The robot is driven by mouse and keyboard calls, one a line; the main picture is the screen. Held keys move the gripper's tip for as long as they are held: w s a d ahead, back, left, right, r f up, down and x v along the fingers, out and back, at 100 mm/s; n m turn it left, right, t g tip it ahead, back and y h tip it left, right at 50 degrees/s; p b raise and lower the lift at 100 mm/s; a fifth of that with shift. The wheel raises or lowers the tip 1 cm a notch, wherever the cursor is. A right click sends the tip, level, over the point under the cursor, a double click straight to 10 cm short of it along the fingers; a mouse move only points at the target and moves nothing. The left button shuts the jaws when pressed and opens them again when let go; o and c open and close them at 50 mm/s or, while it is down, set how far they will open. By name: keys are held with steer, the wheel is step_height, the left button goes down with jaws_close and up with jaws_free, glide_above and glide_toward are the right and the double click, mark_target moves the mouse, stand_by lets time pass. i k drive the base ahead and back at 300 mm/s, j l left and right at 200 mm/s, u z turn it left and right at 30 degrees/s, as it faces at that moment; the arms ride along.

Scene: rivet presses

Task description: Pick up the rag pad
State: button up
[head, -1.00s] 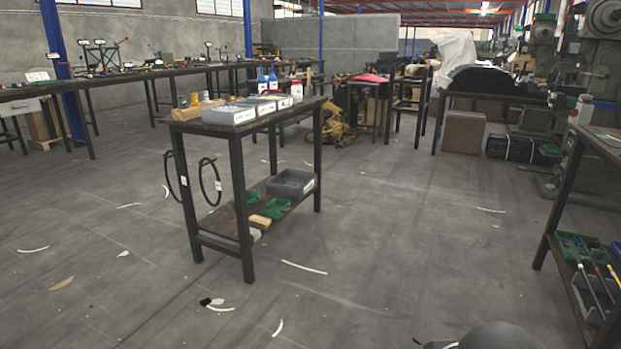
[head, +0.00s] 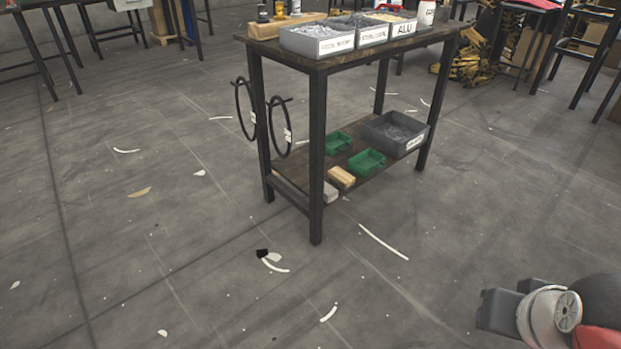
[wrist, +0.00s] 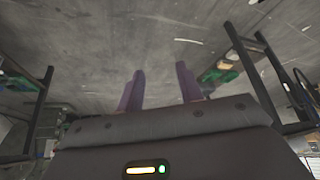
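I cannot tell for sure which item is the rag pad. On the lower shelf of the table, near its front left corner, lie a tan block (head: 342,177) and a pale grey pad-like piece (head: 330,191), partly hidden by the table leg. My gripper shows in the wrist view (wrist: 160,80) with its two fingers apart and nothing between them. It is away from the table. Part of my arm shows at the lower right of the head view; the fingers are not visible there.
The table (head: 318,66) carries grey labelled bins (head: 318,42) on top. Its lower shelf (head: 310,170) also holds green trays (head: 366,161) and a grey bin (head: 396,133). Black hoops (head: 280,128) hang at its left side. The floor in front is open, with flat scraps (head: 384,242).

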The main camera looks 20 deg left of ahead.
mark_target(330, 193)
steer(key=i+l+u, duration=0.1)
steer(key=i+u, duration=0.4)
steer(key=i+l+u, duration=0.2)
steer(key=u, duration=0.3)
steer(key=i+l+u, duration=0.65)
steer(key=l+u, duration=0.2)
steer(key=u, duration=0.15)
steer(key=i+l+u, duration=0.15)
steer(key=l+u, duration=0.15)
steer(key=l, duration=0.45)
steer(key=i+l+u, duration=0.1)
steer(key=l+u, duration=0.2)
steer(key=l, duration=0.5)
steer(key=j, duration=0.35)
steer(key=i+j, duration=0.1)
steer(key=j, duration=0.3)
